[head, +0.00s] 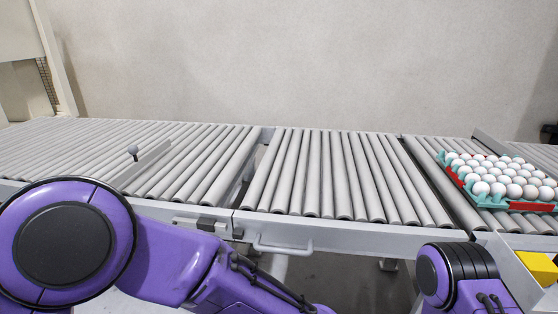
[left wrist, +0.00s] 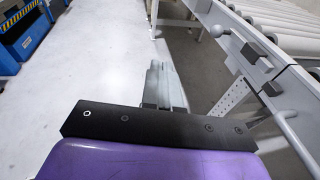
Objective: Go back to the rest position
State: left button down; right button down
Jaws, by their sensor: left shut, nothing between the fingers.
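My left gripper (left wrist: 163,72) is shut and empty in the left wrist view. Its fingers are together over the pale floor, beside the conveyor frame, and touch nothing. In the head view my left arm crosses the lower left in front of the conveyor, and its gripper is out of the frame. A short part of my right arm shows at the lower right of the head view. My right gripper is in neither view.
The roller conveyor (head: 312,172) spans the head view, with a front handle (head: 283,247). A teal tray (head: 489,199) full of white eggs (head: 497,178) sits at the right. A yellow object (head: 539,268) is at the right edge. Blue equipment (left wrist: 28,38) stands across the floor.

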pick_arm(q)
jog(key=w+d+f+m+t+h, duration=0.1)
jog(key=w+f+m+t+h, duration=0.25)
jog(key=m, duration=0.55)
jog(key=w+m+t+h, duration=0.2)
jog(key=w+m+t, duration=0.3)
jog(key=m, duration=0.4)
notch_tip(320, 180, down, 7)
jog(key=w+a+m+g+h+p, duration=0.1)
jog(key=a+m+h+p, duration=0.3)
jog(key=m, duration=0.9)
jog(key=s+a+f+m+g+h+p, duration=0.3)
jog(key=s+a+f+m+g, duration=0.2)
jog(key=s+f+m, duration=0.45)
jog(key=s+a+f+m+g+p, duration=0.1)
jog(key=s+a+g, duration=0.1)
jog(key=s+a, duration=0.3)
jog(key=s+a+f+m+g+y+p, duration=0.1)
jog(key=s+a, duration=0.4)
jog(key=s, duration=0.6)
jog(key=shift+f+g+p, duration=0.45)
jog(key=shift+g+p, duration=0.3)
jog(key=shift+g, duration=0.2)
